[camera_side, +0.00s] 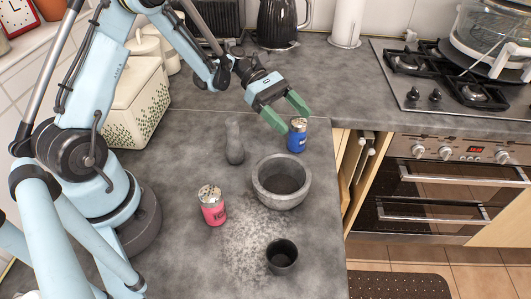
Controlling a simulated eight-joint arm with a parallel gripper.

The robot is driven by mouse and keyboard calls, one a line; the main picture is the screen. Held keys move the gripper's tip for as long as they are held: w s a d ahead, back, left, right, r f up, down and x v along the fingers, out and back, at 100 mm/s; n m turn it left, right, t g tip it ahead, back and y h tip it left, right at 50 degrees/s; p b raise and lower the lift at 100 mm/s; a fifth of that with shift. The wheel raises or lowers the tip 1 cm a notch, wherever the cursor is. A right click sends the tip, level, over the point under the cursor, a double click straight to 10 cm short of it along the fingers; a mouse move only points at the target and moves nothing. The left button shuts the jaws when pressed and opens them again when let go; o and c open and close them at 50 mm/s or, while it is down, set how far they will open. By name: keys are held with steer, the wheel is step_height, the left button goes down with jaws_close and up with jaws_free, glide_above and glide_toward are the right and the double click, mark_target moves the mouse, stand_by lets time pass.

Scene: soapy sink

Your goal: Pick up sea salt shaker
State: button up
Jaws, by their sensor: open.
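Two shakers stand upright on the grey counter; their labels are too small to read, so I cannot tell which is the sea salt. The blue shaker (297,140), with a metallic top, is behind the stone mortar, near the counter's right edge. The pink-red shaker (213,212), also metal-topped, stands left of the mortar. My gripper (296,123) has green fingers, spread apart and pointing down and right. Its fingertips are close to the top of the blue shaker in the picture. I cannot tell whether they touch it. Nothing shows held between them.
The stone mortar (281,191) and a grey pestle-like piece (234,144) stand near the blue shaker. A small dark cup (281,258) is at the front, beside spilled grains (246,246). A kettle (278,25), paper roll (347,22) and gas hob (433,85) are farther back.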

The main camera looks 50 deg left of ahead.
mark_target(297, 134)
steer(key=x, duration=0.3)
steer(key=shift+f, duration=0.15)
steer(key=c, duration=1.2)
